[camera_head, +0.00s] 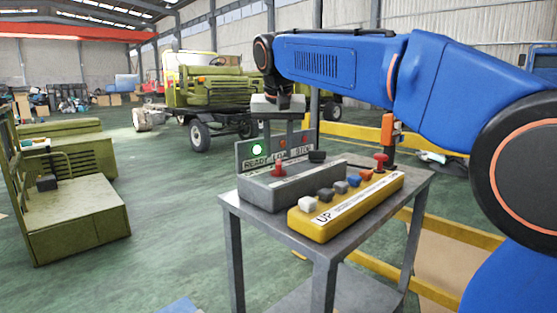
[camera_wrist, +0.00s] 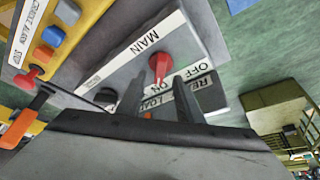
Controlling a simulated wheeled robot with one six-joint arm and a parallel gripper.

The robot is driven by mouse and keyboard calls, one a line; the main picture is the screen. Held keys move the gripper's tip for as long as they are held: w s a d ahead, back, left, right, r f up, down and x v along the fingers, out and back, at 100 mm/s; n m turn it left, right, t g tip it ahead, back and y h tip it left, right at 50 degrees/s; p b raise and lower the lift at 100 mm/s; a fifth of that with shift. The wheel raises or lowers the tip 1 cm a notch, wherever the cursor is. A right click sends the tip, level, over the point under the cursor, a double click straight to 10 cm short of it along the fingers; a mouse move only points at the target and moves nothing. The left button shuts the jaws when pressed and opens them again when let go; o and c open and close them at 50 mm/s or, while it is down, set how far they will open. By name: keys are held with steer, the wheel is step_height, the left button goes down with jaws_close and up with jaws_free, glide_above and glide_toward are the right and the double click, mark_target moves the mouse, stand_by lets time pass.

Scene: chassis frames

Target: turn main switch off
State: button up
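The red main switch (camera_head: 278,168) stands on top of the grey control box (camera_head: 262,195) on the metal table. In the wrist view the red switch (camera_wrist: 159,66) sits beside a label reading MAIN, with OFF and ON marked at its edge; its handle points toward ON. My gripper (camera_head: 279,140) hangs pointing down above the box, near the switch. In the wrist view its two dark fingers (camera_wrist: 159,80) are apart, with the switch showing between and just beyond their tips. I cannot tell whether either finger touches it.
A panel behind the box has a lit green READY light (camera_head: 257,150) and unlit lamps. A yellow button box (camera_head: 345,208) with several coloured buttons lies in front. A red knob (camera_head: 381,158) stands at the right. A black knob (camera_head: 317,156) is on the grey box.

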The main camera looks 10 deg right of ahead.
mark_target(279, 162)
steer(key=shift+x, duration=2.15)
jaws_close()
